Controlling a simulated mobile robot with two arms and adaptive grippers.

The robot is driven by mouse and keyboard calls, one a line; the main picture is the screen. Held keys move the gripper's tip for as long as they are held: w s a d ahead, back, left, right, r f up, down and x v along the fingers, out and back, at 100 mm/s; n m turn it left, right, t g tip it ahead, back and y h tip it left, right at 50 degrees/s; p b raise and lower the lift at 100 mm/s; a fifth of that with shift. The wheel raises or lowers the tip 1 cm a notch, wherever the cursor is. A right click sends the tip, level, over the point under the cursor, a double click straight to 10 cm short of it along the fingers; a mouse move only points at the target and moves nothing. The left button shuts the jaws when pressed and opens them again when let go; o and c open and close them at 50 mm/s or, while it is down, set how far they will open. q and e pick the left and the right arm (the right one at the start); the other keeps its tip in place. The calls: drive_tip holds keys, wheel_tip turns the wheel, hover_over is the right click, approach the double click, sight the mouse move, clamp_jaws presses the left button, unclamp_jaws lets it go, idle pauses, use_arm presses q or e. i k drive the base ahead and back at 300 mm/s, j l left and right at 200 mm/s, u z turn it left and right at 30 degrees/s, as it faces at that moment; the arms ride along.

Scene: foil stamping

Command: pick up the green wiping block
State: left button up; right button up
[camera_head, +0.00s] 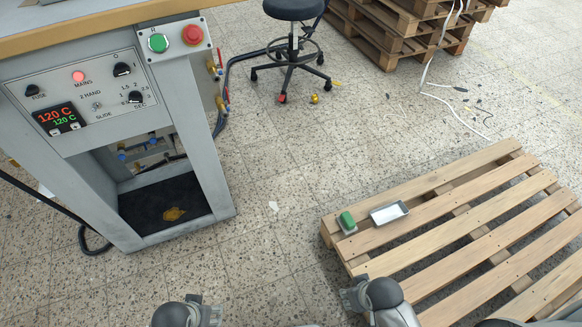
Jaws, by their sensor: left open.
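The green wiping block (347,219) lies on the near left corner of a wooden pallet, with a pale grey part along its lower side. A shallow white-rimmed tray (389,213) lies just right of it on the same pallet. My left gripper (208,314) is at the bottom edge of the head view, open, well left of and nearer than the block. My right gripper (353,297) is in front of the pallet's near left edge, below the block in the picture and apart from it; its fingers are too small and turned to judge.
The wooden pallet (462,223) fills the lower right on a speckled tile floor. A grey machine (90,80) with a control panel stands at left. A black stool (291,50) and stacked pallets (392,45) stand behind. The floor between machine and pallet is mostly clear.

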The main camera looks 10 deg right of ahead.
sight(347, 224)
drive_tip(key=z, duration=0.85)
drive_tip(key=l+u, duration=0.1)
drive_tip(key=u, duration=1.25)
drive_tip(key=k, duration=0.3)
drive_tip(key=z, duration=1.1)
